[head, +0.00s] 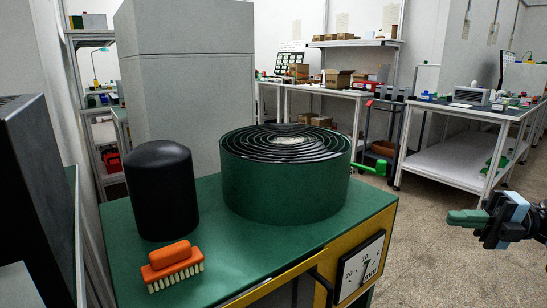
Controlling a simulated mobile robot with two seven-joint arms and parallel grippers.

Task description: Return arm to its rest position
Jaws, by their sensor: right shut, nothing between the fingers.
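My right gripper (466,217) shows at the right edge of the head view, its green-tipped fingers together and nothing between them. It is in the air to the right of the green-topped bench (215,257), apart from it. The rest of my right arm is cut off by the picture's edge. My left gripper does not show.
On the bench stand a black cylinder (162,190), an orange brush (172,265) and a large green drum with a coiled top (285,180). Worktables (470,150) stand behind. Open floor (420,250) lies right of the bench.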

